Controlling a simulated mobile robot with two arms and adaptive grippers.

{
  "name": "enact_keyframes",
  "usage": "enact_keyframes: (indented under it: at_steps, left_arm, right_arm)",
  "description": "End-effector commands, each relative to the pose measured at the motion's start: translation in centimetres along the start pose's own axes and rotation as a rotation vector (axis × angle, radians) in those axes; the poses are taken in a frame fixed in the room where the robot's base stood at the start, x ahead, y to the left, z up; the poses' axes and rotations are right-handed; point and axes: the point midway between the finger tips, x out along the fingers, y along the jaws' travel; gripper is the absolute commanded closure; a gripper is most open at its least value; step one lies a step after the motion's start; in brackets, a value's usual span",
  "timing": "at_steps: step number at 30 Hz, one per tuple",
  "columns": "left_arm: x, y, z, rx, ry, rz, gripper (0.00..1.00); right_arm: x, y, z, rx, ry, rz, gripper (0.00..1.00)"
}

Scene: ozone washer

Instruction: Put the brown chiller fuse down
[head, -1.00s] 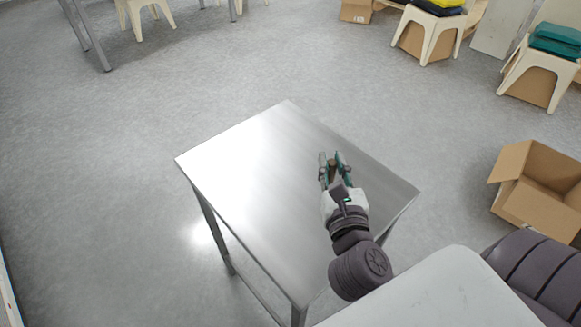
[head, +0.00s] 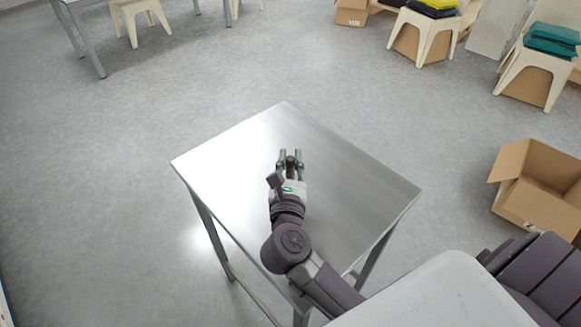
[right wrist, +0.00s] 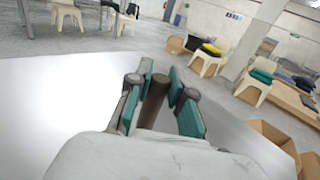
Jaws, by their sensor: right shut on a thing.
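The brown chiller fuse (right wrist: 154,101) is a short brown cylinder between the green-padded fingers of my right gripper (right wrist: 159,98) in the right wrist view. In the head view my right gripper (head: 290,160) is shut on the fuse (head: 290,166), over the metal table (head: 230,165). Whether the fuse touches the tabletop is hard to tell. The fuse's lower part is hidden behind the gripper body in the right wrist view. My left gripper is not in view.
The steel tabletop is otherwise bare, with free room left and right of the gripper. An open cardboard box (head: 530,205) is on the floor at right. Cream stools (head: 425,38) with folded cloths stand at the back right. Open grey floor surrounds the table.

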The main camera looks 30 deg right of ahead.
Motion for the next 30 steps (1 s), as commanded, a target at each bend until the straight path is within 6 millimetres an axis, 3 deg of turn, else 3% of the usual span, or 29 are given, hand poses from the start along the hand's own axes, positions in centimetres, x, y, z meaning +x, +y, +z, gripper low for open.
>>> enact_keyframes:
  at_steps: [4, 17, 18, 21, 30]
  left_arm:
    - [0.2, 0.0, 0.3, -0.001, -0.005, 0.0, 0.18]
    - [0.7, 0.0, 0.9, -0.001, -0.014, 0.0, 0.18]
    - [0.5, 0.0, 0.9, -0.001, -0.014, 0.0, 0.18]
    - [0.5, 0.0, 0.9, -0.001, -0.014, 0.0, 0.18]
    - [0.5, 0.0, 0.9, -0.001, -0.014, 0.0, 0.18]
  right_arm:
    - [0.0, 0.0, -2.0, -0.004, 0.0, 0.0, 1.0]
    - [0.0, -0.1, -2.8, -0.001, 0.0, 0.0, 1.0]
    - [0.0, -0.1, -2.6, -0.001, 0.0, 0.0, 0.75]
    - [0.0, -0.1, -2.6, -0.001, 0.0, 0.0, 0.58]
    - [0.0, -0.1, -2.5, -0.001, 0.0, 0.0, 0.55]
